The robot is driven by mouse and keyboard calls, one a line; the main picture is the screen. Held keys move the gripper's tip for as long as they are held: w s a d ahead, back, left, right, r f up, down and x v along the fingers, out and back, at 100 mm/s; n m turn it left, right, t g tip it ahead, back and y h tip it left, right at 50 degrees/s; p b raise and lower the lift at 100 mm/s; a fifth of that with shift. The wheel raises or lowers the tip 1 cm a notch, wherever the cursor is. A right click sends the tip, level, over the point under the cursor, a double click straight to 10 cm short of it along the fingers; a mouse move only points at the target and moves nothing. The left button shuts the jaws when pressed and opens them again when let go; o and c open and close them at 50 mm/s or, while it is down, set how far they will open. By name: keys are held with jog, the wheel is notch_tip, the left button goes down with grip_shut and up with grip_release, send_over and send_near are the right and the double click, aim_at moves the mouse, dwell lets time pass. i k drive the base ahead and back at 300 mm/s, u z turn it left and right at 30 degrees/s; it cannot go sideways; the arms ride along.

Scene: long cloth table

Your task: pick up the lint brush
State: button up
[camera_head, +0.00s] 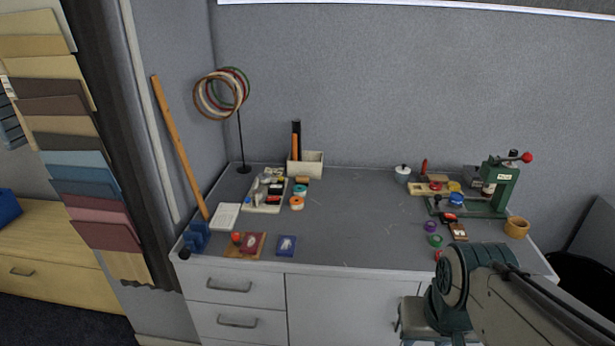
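I cannot tell for sure which item is the lint brush. One candidate is the upright tool with an orange and black handle (295,141) in the cream box (308,166) at the back of the table. Another is the small brown and white item (458,231) near the front right. My gripper (428,339) is low in the picture, in front of the table's front edge and right of centre. Its fingertips are cut off by the lower edge, so its opening is hidden.
The grey table (350,225) is clear in its middle. A green press (493,190) with a red knob stands at the right, near a wooden pot (516,227). A tray (266,193) of small goods and a hoop stand (241,140) are at the left.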

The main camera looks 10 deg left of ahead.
aim_at(302, 179)
jog(key=u, duration=2.25)
jog(key=i, duration=1.7)
jog(key=z, duration=2.6)
jog(key=i, duration=0.5)
jog(key=z, duration=0.05)
